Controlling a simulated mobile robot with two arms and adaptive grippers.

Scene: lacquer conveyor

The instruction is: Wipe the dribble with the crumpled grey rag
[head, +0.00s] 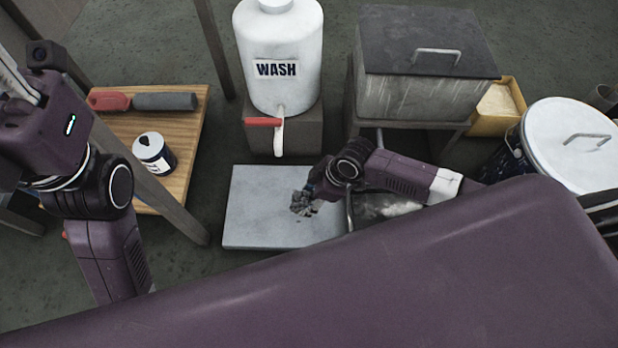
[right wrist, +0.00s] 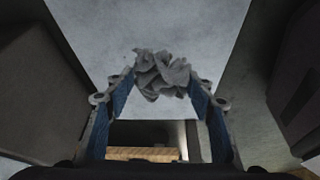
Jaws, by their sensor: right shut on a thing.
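The crumpled grey rag (head: 303,203) is between the fingers of my right gripper (head: 318,187), over the pale grey slab (head: 262,215). In the right wrist view the rag (right wrist: 162,75) sits at the tips of my right gripper (right wrist: 160,100), which is shut on it. The rag appears at or just above the slab surface; contact is not clear. I cannot make out a distinct dribble; a few small dark specks show beside the rag. My left arm stands at the left of the head view; its fingers cannot be made out there.
A white WASH tank (head: 279,60) with a red-handled tap (head: 268,122) stands behind the slab. A lidded grey box (head: 425,90) and a white-lidded drum (head: 570,145) stand to the right. A wooden board (head: 185,125) holds a can (head: 153,153) and a red-handled tool (head: 140,101).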

